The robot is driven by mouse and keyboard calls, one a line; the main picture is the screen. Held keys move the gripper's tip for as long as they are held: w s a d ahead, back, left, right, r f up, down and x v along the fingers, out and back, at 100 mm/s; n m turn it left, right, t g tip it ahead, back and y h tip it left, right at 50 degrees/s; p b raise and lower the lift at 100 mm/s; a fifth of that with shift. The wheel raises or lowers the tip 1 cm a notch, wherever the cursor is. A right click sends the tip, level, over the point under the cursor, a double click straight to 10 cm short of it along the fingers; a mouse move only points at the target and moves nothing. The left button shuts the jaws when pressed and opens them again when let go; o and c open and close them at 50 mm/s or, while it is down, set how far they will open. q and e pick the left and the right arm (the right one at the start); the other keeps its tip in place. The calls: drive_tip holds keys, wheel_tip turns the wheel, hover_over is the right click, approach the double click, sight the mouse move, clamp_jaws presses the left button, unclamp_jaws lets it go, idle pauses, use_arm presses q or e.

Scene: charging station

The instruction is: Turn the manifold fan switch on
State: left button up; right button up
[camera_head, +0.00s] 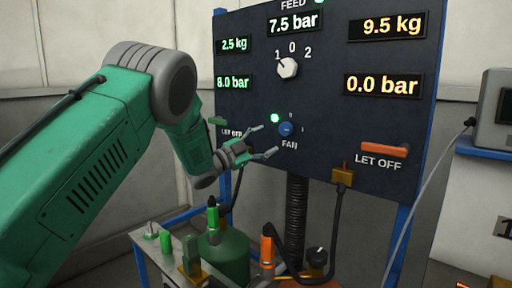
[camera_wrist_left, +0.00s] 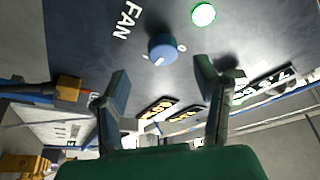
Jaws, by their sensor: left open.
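The fan switch (camera_head: 286,129) is a small blue round knob on the dark panel (camera_head: 340,125), above the word FAN. A green lamp (camera_head: 275,118) glows at its upper left. My left gripper (camera_head: 270,140) is open, with its fingertips close to the knob. In the left wrist view the blue knob (camera_wrist_left: 162,47) lies beyond and between the two spread fingers (camera_wrist_left: 165,85), apart from both. Its white mark points to the lower left there, away from the 0 label. The green lamp (camera_wrist_left: 204,14) shows lit there too. My right gripper is not in view.
A white feed knob (camera_head: 287,67) sits higher on the panel. An orange LET OFF handle (camera_head: 384,149) is at its lower right. A green cylinder (camera_head: 224,258) and a cart with green-topped fittings stand below. A black cable hangs from an orange connector (camera_head: 342,175).

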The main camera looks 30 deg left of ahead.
use_arm(q)
drive_tip(key=v, duration=0.4)
drive_tip(key=shift+a+f, duration=0.1)
drive_tip(key=shift+f, duration=0.1)
drive_tip(key=shift+r, duration=0.1)
